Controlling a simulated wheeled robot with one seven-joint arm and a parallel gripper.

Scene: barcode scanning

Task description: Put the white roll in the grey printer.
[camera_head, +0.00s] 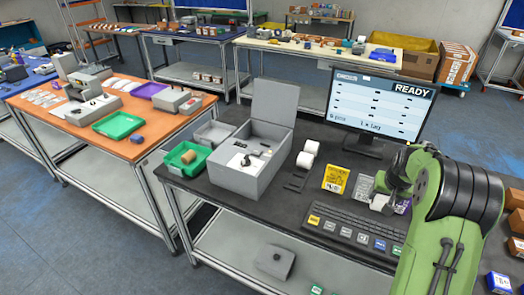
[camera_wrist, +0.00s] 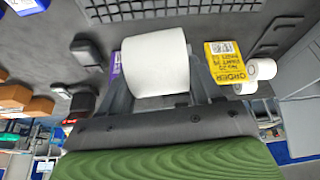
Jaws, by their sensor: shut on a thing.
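The grey printer (camera_head: 240,176) stands on the dark table with its lid (camera_head: 275,104) raised. My gripper (camera_head: 383,197) is to the right of the printer, beyond the keyboard and in front of the monitor. In the wrist view my gripper (camera_wrist: 160,75) is shut on a white roll (camera_wrist: 158,58), which sits between the two fingers. The held roll (camera_head: 378,202) shows only partly in the head view, behind my arm. Two more white rolls (camera_head: 308,152) rest beside the printer; they also show at the right of the wrist view (camera_wrist: 262,69).
A black keyboard (camera_head: 350,228), a yellow label card (camera_head: 336,179) and a monitor (camera_head: 376,112) reading READY share the table. A green bin (camera_head: 187,158) and a grey bin (camera_head: 213,133) stand left of the printer. Small boxes lie at the right.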

